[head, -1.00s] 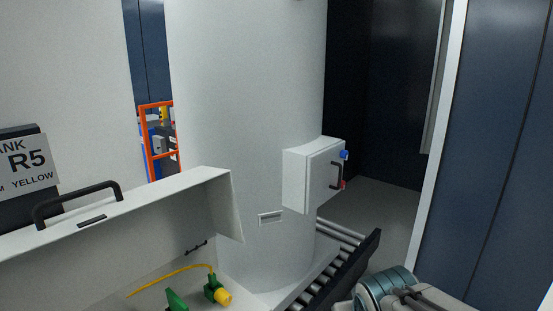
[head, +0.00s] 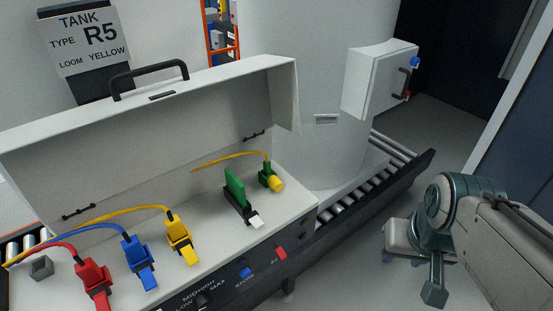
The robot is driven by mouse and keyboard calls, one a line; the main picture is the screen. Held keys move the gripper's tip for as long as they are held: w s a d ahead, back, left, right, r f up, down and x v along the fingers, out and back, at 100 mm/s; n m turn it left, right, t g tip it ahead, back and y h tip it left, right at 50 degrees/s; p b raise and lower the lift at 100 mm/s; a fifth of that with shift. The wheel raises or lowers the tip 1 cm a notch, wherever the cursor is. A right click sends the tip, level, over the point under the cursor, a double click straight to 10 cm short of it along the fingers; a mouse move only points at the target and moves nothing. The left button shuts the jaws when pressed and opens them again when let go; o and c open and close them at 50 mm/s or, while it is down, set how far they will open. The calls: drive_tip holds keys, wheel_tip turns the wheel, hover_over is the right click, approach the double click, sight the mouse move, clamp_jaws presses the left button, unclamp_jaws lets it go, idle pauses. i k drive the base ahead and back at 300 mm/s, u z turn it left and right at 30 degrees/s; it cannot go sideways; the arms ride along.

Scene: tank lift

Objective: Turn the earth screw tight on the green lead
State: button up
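The green lead's end is a green clamp (head: 268,173) with a round yellow knob (head: 278,184) on its front, which looks like the earth screw. It lies at the right of the white box's floor, and a yellow cable (head: 230,157) runs left from it. How tight the screw is cannot be told. Left of it stands a green upright piece (head: 235,187) on a black base with a white tip. My arm is at the lower right, apart from the box. I cannot make out any gripper fingers.
The open white box (head: 205,95) also has yellow (head: 178,237), blue (head: 137,262) and red (head: 93,283) plugs on cables. Its raised lid has a black handle (head: 150,73). A roller conveyor (head: 360,190), a tall pale tank (head: 300,60) and a small white cabinet (head: 375,80) stand behind and right.

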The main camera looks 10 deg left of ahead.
sight(273, 181)
drive_tip(key=z, duration=1.7)
drive_tip(key=k, duration=0.55)
drive_tip(key=u, duration=1.1)
